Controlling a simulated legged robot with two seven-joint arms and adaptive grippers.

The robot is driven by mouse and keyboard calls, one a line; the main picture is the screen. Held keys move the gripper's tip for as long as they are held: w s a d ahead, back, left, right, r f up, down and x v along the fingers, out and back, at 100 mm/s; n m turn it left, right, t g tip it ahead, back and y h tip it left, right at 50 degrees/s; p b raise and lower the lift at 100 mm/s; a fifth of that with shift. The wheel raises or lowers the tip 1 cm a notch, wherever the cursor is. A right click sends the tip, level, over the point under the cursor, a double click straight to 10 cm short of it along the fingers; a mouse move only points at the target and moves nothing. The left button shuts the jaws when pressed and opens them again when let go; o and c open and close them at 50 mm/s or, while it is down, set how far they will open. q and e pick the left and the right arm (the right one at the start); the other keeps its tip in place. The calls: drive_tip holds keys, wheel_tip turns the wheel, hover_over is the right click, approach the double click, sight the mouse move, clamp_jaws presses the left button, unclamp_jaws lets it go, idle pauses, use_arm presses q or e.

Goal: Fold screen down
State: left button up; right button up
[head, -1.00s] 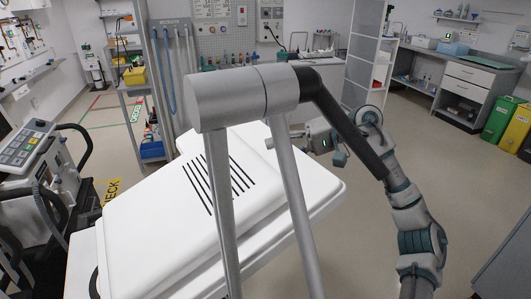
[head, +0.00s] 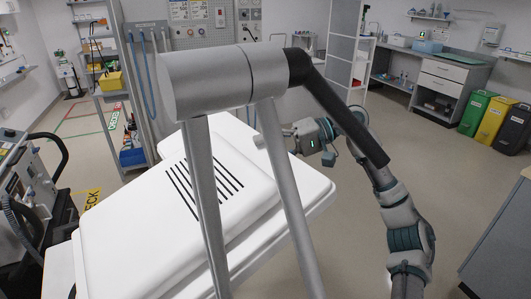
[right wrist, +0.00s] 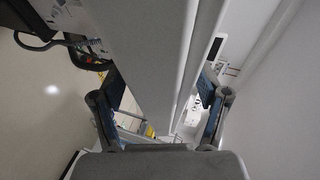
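A large white panel (head: 110,240) with a row of black slots, which may be the back of the ventilator screen, lies tilted across the lower left of the head view. Its display face is not seen. My right gripper (head: 268,140) is at the panel's far right edge, partly behind a grey post. In the right wrist view, its two fingers (right wrist: 160,105) are spread on either side of a pale panel edge (right wrist: 155,60). A gap shows beside the left finger; contact with the other finger is unclear. My left gripper is not seen.
A grey cylinder on two posts crosses the middle of the head view and hides part of the panel. Black-hosed equipment (head: 30,200) stands at left. A counter (head: 440,80), bins (head: 495,118) and a grey cabinet (head: 505,240) are at right. Open floor lies between.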

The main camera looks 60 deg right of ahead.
drive_tip(key=v, duration=1.2)
drive_tip(key=shift+d, duration=0.25)
drive_tip(key=shift+w+a+f, duration=0.1)
drive_tip(key=shift+a+f, duration=0.05)
